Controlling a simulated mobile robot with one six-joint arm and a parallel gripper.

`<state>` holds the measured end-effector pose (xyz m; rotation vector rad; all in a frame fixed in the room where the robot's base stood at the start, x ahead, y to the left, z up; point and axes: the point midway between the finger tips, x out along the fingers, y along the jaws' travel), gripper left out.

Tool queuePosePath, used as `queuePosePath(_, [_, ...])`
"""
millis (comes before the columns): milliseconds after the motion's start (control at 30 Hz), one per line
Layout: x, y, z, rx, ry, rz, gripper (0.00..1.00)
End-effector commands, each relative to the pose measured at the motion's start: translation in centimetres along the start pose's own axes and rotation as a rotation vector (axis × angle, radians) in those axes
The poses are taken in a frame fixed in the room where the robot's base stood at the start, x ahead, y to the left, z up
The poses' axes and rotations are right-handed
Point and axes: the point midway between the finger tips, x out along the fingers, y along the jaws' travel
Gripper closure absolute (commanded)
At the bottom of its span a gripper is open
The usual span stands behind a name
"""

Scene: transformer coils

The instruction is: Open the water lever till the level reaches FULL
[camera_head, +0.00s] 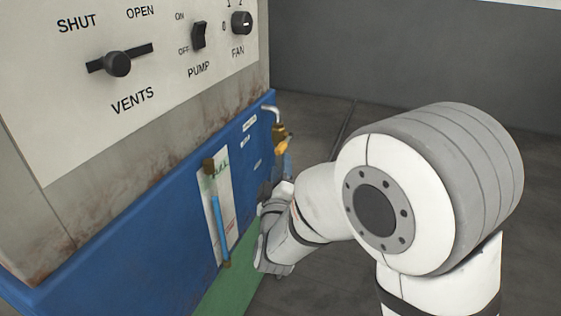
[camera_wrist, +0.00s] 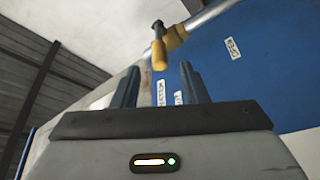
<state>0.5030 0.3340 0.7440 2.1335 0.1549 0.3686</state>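The water lever (camera_head: 281,148) has a yellow handle and sits on a pale pipe at the blue panel's right end. In the wrist view, the lever's yellow handle (camera_wrist: 159,56) points toward me, just beyond the fingertips. My gripper (camera_wrist: 160,80) is open, its two dark fingers apart with nothing between them. In the head view its fingers show partly, just below the lever; my arm hides the rest. The level gauge (camera_head: 218,215) is an upright tube with brass ends. Its blue water column stops below the small green lettering near the top, which is hard to read.
The blue panel (camera_head: 130,240) stands close left of my arm. Above it, a white control panel (camera_head: 60,110) carries a vents slider (camera_head: 118,64), a pump switch (camera_head: 199,36) and a fan knob (camera_head: 241,22). Grey floor lies open to the right.

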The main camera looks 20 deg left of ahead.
Motion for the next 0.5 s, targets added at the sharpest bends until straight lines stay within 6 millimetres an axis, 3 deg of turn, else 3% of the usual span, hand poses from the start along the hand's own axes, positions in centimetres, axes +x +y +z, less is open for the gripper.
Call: queuePosePath(500, [6.7, -0.1, 0.0, -0.007, 0.003, 0.012, 0.6])
